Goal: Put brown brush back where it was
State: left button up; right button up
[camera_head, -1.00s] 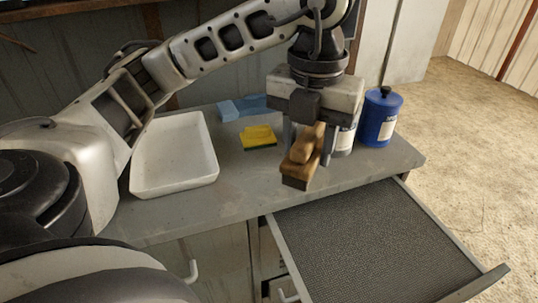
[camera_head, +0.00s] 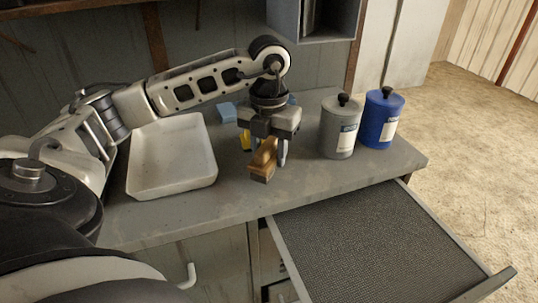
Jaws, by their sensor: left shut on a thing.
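The brown brush (camera_head: 262,165) has a wooden body and a dark lower edge. My left gripper (camera_head: 266,155) points down and is shut on the brush, with one pale finger showing at its right side. The brush is over the grey worktop, right of the white tray. I cannot tell whether it touches the worktop. The gripper and brush hide most of a yellow sponge (camera_head: 245,141) behind them. My right gripper is not in view.
A white tray (camera_head: 208,178) stands left on the worktop (camera_head: 330,182). A grey canister (camera_head: 339,128) and a blue canister (camera_head: 382,120) stand at the right. A blue item (camera_head: 227,112) lies behind. An empty open drawer (camera_head: 375,240) juts out in front. The worktop's front middle is clear.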

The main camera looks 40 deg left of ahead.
pick_arm(q)
jog(key=shift+f, duration=0.75)
jog(key=shift+f, duration=0.2)
jog(key=o, duration=1)
jog(key=shift+c, duration=0.2)
jog(key=shift+r, duration=0.15)
